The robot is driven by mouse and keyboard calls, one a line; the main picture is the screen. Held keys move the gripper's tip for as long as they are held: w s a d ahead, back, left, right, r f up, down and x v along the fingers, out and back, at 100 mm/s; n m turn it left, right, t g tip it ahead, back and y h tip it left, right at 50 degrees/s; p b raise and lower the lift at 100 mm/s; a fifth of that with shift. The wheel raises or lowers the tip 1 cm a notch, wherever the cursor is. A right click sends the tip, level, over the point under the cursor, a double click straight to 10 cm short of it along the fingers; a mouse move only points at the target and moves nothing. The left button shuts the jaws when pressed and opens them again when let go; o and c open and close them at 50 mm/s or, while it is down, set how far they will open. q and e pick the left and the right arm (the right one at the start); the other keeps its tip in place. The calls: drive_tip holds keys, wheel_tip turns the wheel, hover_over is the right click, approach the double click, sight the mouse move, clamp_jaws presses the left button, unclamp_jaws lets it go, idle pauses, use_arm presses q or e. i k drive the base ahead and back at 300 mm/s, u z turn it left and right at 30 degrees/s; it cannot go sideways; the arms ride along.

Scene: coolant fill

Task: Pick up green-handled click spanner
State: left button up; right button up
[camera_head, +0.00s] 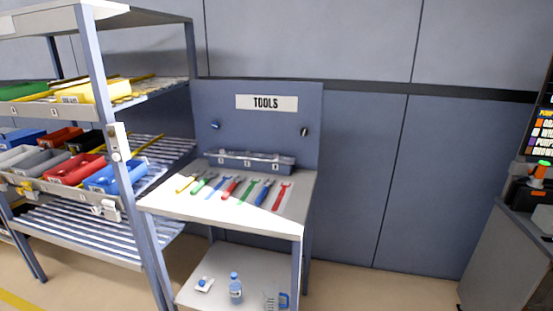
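Several spanners lie in a row on the top of the tools table (222,211). One with a green handle (198,187) lies near the left end, beside a yellow-handled one (184,185). A second green item (245,193) lies near the middle of the row, between red and blue ones. They are too small to tell which is a click spanner. Neither of my grippers is in view.
A TOOLS sign (266,103) hangs on the panel behind the table. The lower shelf (250,266) holds a bottle (236,288) and a jug (274,299). A rack with coloured bins (74,168) stands left. Floor right of the table is clear up to a grey cabinet (497,262).

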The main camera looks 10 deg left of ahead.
sight(205, 181)
drive_tip(key=k, duration=1.3)
drive_tip(key=z, duration=0.5)
drive_tip(key=i, duration=0.55)
drive_tip(key=z, duration=0.65)
drive_tip(key=i, duration=1.75)
drive_tip(key=u, duration=1.45)
drive_tip(key=i, duration=0.55)
drive_tip(key=u, duration=0.55)
